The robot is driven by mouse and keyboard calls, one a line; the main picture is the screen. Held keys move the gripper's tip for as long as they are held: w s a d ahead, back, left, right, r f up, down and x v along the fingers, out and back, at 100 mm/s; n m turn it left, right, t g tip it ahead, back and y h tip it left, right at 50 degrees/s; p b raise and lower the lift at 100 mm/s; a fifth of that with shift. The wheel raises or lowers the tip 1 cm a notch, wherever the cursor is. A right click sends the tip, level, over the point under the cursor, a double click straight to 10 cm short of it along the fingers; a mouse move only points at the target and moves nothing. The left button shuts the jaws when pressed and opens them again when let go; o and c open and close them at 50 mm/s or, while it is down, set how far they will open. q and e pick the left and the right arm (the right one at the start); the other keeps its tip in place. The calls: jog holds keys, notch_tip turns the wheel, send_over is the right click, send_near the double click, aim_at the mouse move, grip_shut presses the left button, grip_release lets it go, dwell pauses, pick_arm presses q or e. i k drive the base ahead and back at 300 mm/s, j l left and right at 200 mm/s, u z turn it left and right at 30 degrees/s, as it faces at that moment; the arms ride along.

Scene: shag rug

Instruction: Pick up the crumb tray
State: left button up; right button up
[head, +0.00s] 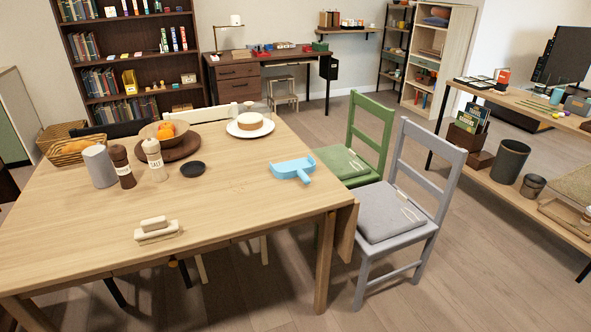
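The crumb tray (292,168) looks like a light blue dustpan with a short handle. It lies on the wooden dining table (235,205) near its right edge, with the handle pointing toward the front right. Nothing covers it and nothing is touching it from above. Neither of my grippers shows in the head view.
A beige brush (157,230) lies near the table's front. Grey (390,212) and green (343,163) chairs stand at the right edge. Tabletop around the tray is clear.

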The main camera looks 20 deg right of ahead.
aim_at(297, 170)
jog(key=i+l+u, duration=0.25)
jog(key=l, duration=0.4)
jog(key=l+u, duration=0.3)
jog(key=l, duration=0.3)
jog(key=i+l+u, duration=0.1)
jog(key=l+u, duration=0.15)
jog(key=l, duration=0.45)
